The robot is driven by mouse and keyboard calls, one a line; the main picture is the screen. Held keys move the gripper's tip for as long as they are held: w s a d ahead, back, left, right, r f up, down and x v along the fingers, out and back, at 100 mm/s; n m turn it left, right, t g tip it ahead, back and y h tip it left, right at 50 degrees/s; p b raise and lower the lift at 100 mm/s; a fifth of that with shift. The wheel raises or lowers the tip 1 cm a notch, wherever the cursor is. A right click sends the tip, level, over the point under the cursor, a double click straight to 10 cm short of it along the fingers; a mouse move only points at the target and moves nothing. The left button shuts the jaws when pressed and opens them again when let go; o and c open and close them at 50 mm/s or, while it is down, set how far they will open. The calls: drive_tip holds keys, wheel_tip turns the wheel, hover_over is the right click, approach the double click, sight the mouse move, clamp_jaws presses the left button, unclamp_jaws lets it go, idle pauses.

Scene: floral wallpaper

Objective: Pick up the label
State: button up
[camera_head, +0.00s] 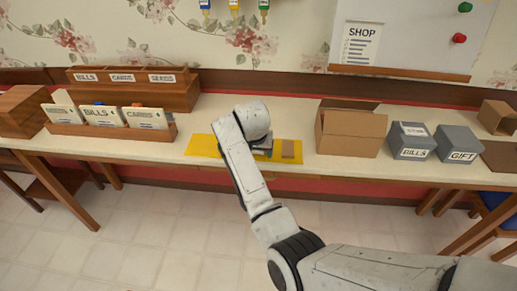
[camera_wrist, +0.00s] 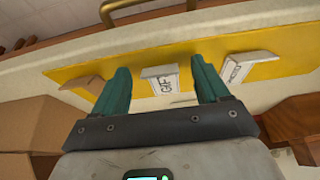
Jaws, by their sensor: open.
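In the wrist view a white label block (camera_wrist: 166,81) with dark lettering that seems to read GIFT lies on the yellow mat (camera_wrist: 130,55). A second white label (camera_wrist: 240,66) lies to its right, its lettering unclear. My gripper (camera_wrist: 160,66) is open; its two teal fingers stand on either side of the GIFT label, with gaps showing on both sides. Whether the fingertips are level with it I cannot tell. In the head view my arm's end hides my gripper and most of the labels above the mat (camera_head: 203,147).
A brown piece (camera_head: 288,149) lies at the mat's right part. An open cardboard box (camera_head: 350,135) and grey boxes marked BILLS (camera_head: 412,141) and GIFT (camera_head: 458,144) stand to the right. A card rack (camera_head: 110,128) stands left. The table's front edge is close to the mat.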

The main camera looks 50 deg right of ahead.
drive_tip(key=shift+c, duration=0.4)
drive_tip(key=c, duration=1)
drive_tip(key=shift+c, duration=0.2)
